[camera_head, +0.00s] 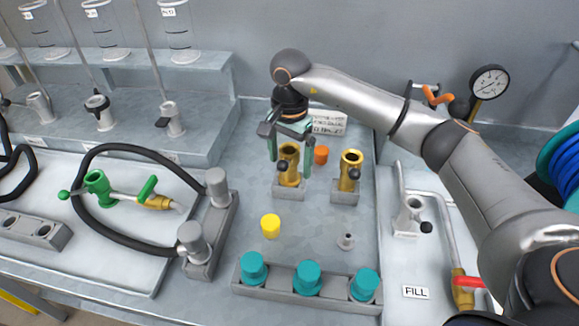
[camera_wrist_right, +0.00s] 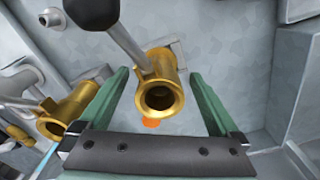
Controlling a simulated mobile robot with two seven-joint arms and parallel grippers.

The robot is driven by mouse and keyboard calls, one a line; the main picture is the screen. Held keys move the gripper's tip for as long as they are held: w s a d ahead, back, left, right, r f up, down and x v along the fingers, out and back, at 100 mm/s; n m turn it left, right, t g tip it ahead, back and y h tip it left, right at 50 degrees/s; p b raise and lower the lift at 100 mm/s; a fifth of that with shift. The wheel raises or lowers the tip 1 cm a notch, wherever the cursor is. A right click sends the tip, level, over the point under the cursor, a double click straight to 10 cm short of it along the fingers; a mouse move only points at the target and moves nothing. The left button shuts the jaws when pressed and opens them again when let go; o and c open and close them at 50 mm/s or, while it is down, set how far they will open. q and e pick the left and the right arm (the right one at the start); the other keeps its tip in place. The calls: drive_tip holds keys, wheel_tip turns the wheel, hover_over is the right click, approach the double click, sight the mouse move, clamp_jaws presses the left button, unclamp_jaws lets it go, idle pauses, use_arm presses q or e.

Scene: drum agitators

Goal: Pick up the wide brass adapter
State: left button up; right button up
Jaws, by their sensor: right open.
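Two brass adapters with dark-knobbed levers stand upright in grey blocks in the head view, a left one (camera_head: 289,167) and a right one (camera_head: 351,172). I cannot tell for sure which is the wide one. My right gripper (camera_head: 290,152) is open, pointing down, with its green fingers on either side of the left adapter. In the right wrist view, that adapter's open mouth (camera_wrist_right: 160,93) lies between the fingers (camera_wrist_right: 159,76), with gaps on both sides. The other adapter (camera_wrist_right: 68,108) is outside the fingers at the left. My left gripper is not in view.
An orange cap (camera_head: 321,155) stands close behind, between the adapters. A yellow cap (camera_head: 270,226) and a small grey fitting (camera_head: 346,241) stand in front. A rack (camera_head: 330,296) with teal caps lies nearer. A black hose (camera_head: 120,150) loops at the left.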

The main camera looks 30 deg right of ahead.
sight(290, 169)
drive_tip(key=shift+f, duration=1.5)
drive_tip(key=shift+c, duration=0.3)
drive_tip(key=shift+r, duration=0.1)
clamp_jaws()
